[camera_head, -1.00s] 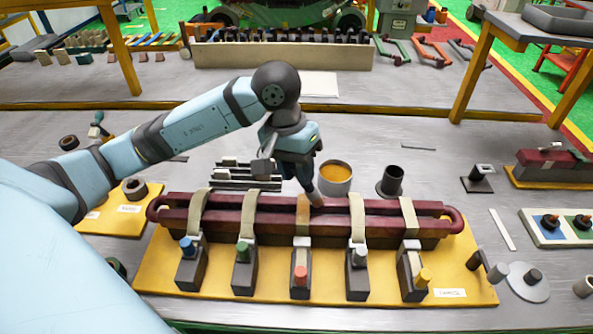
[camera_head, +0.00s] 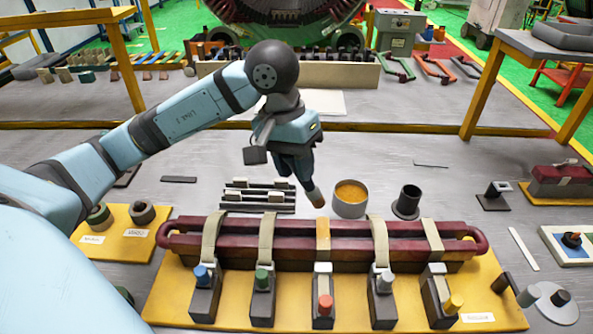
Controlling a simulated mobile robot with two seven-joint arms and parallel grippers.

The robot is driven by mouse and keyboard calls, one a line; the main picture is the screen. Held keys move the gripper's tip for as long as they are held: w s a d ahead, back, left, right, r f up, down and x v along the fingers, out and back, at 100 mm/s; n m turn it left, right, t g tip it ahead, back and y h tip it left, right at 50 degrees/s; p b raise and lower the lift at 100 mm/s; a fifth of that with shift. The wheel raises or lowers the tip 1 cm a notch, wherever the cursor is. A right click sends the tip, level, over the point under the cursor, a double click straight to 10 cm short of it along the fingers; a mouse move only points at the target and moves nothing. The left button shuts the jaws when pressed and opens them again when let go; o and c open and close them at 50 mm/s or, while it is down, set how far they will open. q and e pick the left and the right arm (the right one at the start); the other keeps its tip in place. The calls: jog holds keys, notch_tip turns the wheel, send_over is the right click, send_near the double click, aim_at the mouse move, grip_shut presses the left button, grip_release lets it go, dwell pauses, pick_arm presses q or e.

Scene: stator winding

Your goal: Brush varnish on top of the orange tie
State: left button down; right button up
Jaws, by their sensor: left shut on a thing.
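A dark red coil (camera_head: 285,243) lies across a yellow board, bound by several straps. The orange tie (camera_head: 323,236) is the middle strap, amber on top, above the clamp with the orange knob (camera_head: 325,304). My left gripper (camera_head: 301,172) is shut on a brush (camera_head: 316,197), whose tan tip points down. The tip shows just behind the coil and left of the varnish pot (camera_head: 350,210), apart from the tie in the picture. The pot is open and holds amber liquid. The grip on the handle is partly hidden by the gripper. My right gripper is out of view.
A dark cup (camera_head: 407,203) stands right of the pot. A slotted rack (camera_head: 258,196) lies left of the brush. The yellow board (camera_head: 175,300) carries several clamps with coloured knobs. A small yellow board with rings (camera_head: 115,240) is at left.

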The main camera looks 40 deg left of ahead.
pick_arm(q)
jog(key=shift+d+p+v, duration=0.15)
jog(key=shift+p+v, duration=0.1)
jog(key=shift+v, duration=0.5)
jog(key=shift+d+p+v, duration=0.2)
jog(key=shift+p+v, duration=0.05)
jog(key=shift+v, duration=0.5)
jog(key=shift+a+r, duration=0.1)
jog(key=shift+r, duration=0.15)
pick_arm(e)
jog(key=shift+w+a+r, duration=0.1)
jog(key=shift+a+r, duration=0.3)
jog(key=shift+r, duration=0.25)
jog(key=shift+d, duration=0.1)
